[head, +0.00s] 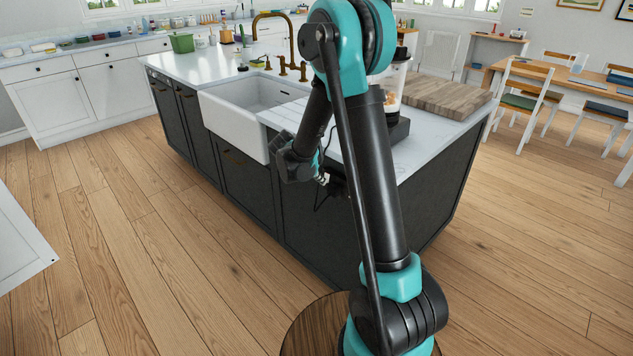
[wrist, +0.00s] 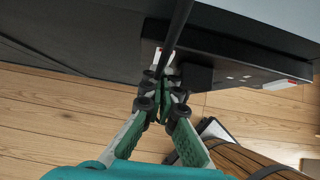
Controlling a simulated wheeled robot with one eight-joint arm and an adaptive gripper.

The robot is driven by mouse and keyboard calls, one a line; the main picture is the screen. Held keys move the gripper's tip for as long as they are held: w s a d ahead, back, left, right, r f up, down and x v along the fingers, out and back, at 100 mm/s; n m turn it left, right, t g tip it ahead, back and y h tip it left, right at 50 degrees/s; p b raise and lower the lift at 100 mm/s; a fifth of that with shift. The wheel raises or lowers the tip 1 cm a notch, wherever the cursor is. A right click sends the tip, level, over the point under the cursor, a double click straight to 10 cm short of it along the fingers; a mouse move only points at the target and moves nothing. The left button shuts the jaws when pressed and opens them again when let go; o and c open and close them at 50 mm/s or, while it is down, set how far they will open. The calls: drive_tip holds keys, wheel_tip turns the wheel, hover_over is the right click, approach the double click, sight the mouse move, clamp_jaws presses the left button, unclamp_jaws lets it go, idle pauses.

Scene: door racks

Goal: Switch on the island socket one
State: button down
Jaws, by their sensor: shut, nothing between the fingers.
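The dark kitchen island (head: 245,190) stands in front of me, with a white sink and a pale top. In the wrist view, a dark socket strip (wrist: 245,71) runs along the island's side. A white part with a small red mark (wrist: 163,57) lies at its left, right by my fingertips. Another red mark (wrist: 292,82) shows near its right end. No label is readable, so I cannot tell which is socket one or its switch state. My gripper (wrist: 166,92) is shut and empty, its tips close to the left white part; contact is unclear. My arm partly hides this area in the head view.
A dark cable crosses in front of the strip, and a black block (wrist: 195,77) sits beside my fingertips. A blender (head: 393,85) and wooden board (head: 435,97) stand on the island. Wooden floor (head: 130,225) lies open at left; a dining table (head: 560,75) stands far right.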

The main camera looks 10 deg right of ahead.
drive_tip(key=shift+w+d+f, duration=0.1)
drive_tip(key=shift+d, duration=0.1)
idle(0.3)
drive_tip(key=shift+r, duration=0.8)
drive_tip(key=s+a+f+v, duration=0.1)
drive_tip(key=v, duration=1.1)
drive_tip(key=shift+s+a, duration=0.3)
drive_tip(key=shift+a, duration=0.3)
